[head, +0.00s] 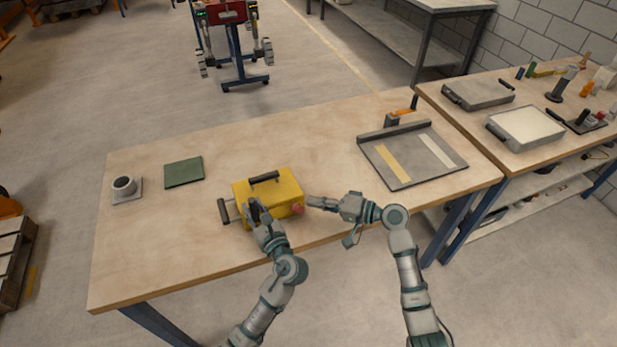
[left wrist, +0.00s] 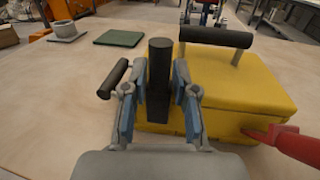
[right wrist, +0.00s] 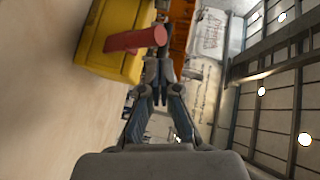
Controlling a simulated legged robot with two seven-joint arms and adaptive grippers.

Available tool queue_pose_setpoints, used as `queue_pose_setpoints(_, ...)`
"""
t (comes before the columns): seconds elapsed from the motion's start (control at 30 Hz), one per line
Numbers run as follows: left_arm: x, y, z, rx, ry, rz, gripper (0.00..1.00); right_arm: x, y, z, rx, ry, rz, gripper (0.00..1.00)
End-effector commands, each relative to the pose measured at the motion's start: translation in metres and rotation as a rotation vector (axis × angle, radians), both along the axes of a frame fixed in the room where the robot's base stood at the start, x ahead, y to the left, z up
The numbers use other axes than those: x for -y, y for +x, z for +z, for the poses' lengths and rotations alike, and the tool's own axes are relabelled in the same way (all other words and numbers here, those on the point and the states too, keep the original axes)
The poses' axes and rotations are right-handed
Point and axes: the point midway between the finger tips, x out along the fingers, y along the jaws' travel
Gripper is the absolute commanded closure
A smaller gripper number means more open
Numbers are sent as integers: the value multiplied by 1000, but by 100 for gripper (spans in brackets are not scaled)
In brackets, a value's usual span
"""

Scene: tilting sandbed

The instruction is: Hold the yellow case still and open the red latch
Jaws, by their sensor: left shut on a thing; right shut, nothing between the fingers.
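The yellow case (head: 284,186) stands near the front edge of the wooden table, with a black top handle (head: 264,178) and a dark side handle (head: 223,211). My left gripper (head: 257,213) is shut on a dark upright grip at the case's front left; the grip (left wrist: 159,70) stands between its fingers in the left wrist view. The red latch (head: 298,209) is at the case's lower right; it sticks out as a red bar (right wrist: 135,40) in the right wrist view. My right gripper (head: 316,202) is shut and empty, its tips close by the latch's end. I cannot tell whether they touch.
A green pad (head: 184,172) and a grey cup (head: 124,186) on a small plate lie to the left. A grey tray (head: 412,155) with two strips lies to the right. A second bench (head: 545,150) with tools adjoins at the right. The tabletop behind the case is clear.

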Motion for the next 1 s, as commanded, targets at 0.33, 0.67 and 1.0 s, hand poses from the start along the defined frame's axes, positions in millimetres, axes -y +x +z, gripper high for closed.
queue_pose_setpoints(0.33, 0, 0, -3, -7, -1, 0, 100, -47, -18, 81, 156, -836, 130, 100)
queue_pose_setpoints(0.67, -1, 0, -3, -6, 0, 2, 100, -22, -13, 122, 183, -1192, -31, 100)
queue_pose_setpoints(1.0, -1, 0, -3, -6, 0, 2, 100, -35, 8, 76, 181, -1201, -34, 100)
